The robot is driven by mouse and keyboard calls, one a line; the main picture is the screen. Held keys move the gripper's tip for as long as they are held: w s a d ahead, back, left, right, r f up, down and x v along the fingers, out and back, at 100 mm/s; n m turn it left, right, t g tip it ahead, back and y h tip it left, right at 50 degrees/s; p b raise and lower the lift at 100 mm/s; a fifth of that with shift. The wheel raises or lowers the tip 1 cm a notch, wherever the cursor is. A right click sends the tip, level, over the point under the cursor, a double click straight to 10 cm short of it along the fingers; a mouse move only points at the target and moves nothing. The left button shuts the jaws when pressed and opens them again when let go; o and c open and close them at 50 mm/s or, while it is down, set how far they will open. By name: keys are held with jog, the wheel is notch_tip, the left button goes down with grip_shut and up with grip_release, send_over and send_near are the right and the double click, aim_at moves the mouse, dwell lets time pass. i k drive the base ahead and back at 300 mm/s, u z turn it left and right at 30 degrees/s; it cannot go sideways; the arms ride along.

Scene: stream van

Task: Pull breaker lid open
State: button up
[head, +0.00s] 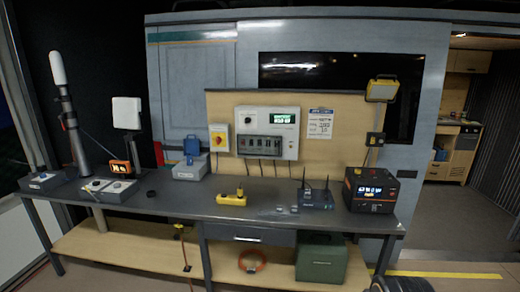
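The white breaker panel (283,114) is mounted on the wooden backboard above the bench. It has a round dark knob at upper left and a lit green display at upper right. Its dark, tinted breaker lid (260,147) lies across the lower part, with a row of breakers showing behind it. The lid looks closed and flat against the panel, but it is small at this distance. My gripper cannot be made out in the head view.
The dark bench (140,204) runs below the panel. On it are a yellow device (232,199), a router (315,197), a black-orange power station (371,190) and a grey box (190,170). A yellow switch box (219,138) is left of the panel. A green case (321,259) stands below.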

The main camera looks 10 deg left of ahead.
aim_at(259, 147)
jog(key=u, duration=0.4)
jog(key=i, duration=0.75)
jog(key=u, duration=0.55)
jog(key=i, duration=1.15)
jog(key=z, duration=0.1)
